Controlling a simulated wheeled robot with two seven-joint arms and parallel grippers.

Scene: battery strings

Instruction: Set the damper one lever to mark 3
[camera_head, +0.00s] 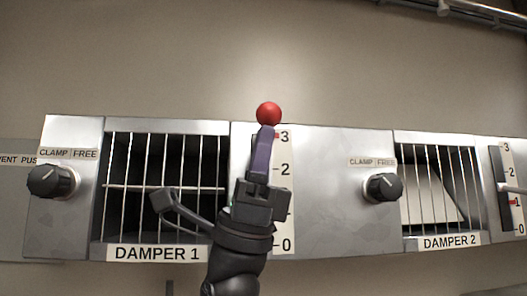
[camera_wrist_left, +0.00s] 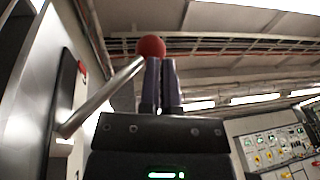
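The damper one lever is a metal rod with a red ball knob (camera_head: 268,113). In the head view the ball sits at the top of the scale plate (camera_head: 284,170), level with or slightly above mark 3. In the left wrist view the rod (camera_wrist_left: 105,95) slants up from the panel to the ball (camera_wrist_left: 151,47). My left gripper (camera_head: 265,130) is just below the ball, its purple fingers close together. In the wrist view its fingertips (camera_wrist_left: 160,62) are against or very near the ball's underside; contact is unclear. The fingers hide part of the scale. My right gripper is not in view.
The damper 1 grille (camera_head: 165,150) is left of the lever, with a black clamp/free knob (camera_head: 52,181) further left. A second knob (camera_head: 383,187) and the damper 2 grille (camera_head: 440,185) stand right. Open space lies above the panel.

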